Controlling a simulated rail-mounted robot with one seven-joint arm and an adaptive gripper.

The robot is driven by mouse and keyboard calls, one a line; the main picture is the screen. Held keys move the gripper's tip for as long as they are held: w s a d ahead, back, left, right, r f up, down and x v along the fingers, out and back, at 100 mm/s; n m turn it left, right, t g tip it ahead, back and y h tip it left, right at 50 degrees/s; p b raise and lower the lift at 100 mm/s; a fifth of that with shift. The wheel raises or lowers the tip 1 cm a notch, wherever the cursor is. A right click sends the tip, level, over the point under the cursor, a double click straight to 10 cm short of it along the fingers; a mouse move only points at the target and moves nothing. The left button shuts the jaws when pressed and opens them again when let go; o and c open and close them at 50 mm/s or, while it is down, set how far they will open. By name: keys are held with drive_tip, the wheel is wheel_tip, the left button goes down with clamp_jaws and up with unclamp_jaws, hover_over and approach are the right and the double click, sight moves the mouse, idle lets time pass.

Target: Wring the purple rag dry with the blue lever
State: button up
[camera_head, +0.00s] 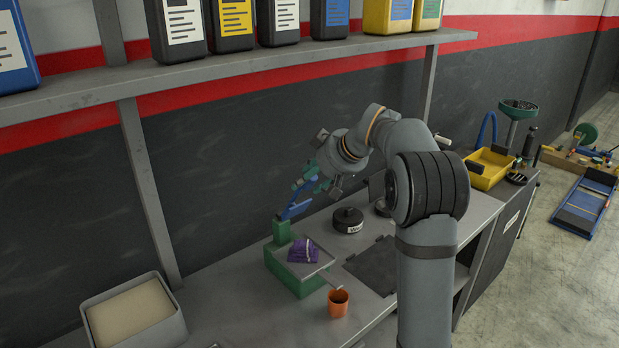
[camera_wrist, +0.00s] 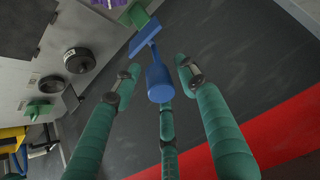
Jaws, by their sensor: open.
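The purple rag (camera_head: 303,251) lies folded on the plate of a green wringer base (camera_head: 292,282) on the bench. A sliver of it shows at the top of the wrist view (camera_wrist: 108,2). The blue lever (camera_head: 294,206) stands raised and tilted from the green post (camera_head: 282,232) behind the rag. In the wrist view its blue cylindrical handle (camera_wrist: 158,84) points toward my gripper (camera_wrist: 159,67). My green fingers are open around the handle's end, with gaps at left and right. Whether the third finger touches it I cannot tell.
An orange cup (camera_head: 338,303) stands under the wringer's spout. A black round can (camera_head: 348,220) and a dark flat plate (camera_head: 374,265) are to the right. A grey bin (camera_head: 135,315) is at the left front. A shelf with bottles (camera_head: 250,63) hangs above.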

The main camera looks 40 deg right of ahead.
drive_tip(key=shift+c, duration=1.4)
drive_tip(key=c, duration=0.4)
drive_tip(key=shift+w+r, duration=0.1)
drive_tip(key=c, duration=0.3)
drive_tip(key=shift+r, duration=0.1)
clamp_jaws()
